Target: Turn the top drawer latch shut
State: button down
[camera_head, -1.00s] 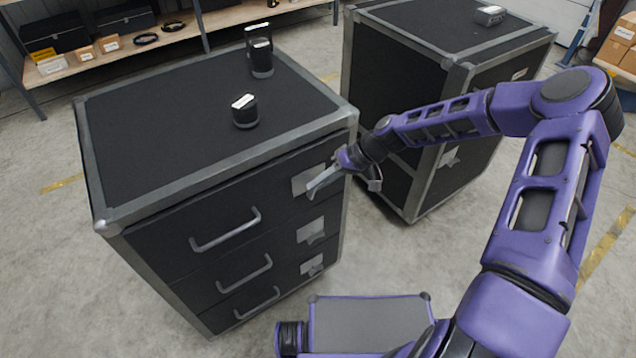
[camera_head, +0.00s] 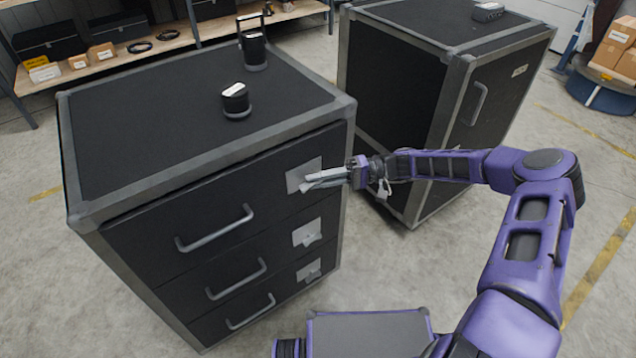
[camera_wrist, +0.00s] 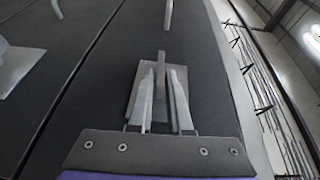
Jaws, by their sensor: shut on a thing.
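The top drawer latch is a grey plate (camera_head: 297,178) with a turning piece, on the right side of the black case's top drawer (camera_head: 150,222). My gripper (camera_head: 312,181) reaches it from the right, its fingers at the plate. In the wrist view the latch's narrow grey lever (camera_wrist: 161,75) stands between my two fingers (camera_wrist: 160,98), which are shut on it. The lever sticks out past the fingertips, over its plate (camera_wrist: 138,92). The fingers hide part of the latch in the head view.
Two lower drawers have their own latches (camera_head: 307,233) and handles (camera_head: 236,279). Two small black items (camera_head: 236,100) stand on the case top. A second black case (camera_head: 395,95) stands behind my arm. Grey floor lies open at the left.

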jog(key=shift+y, duration=0.4)
jog(key=c, duration=1)
grip_release()
jog(key=shift+a, duration=0.1)
jog(key=shift+o, duration=0.2)
jog(key=w+d, duration=0.3)
jog(key=d, duration=1.4)
jog(key=shift+w+f, duration=0.2)
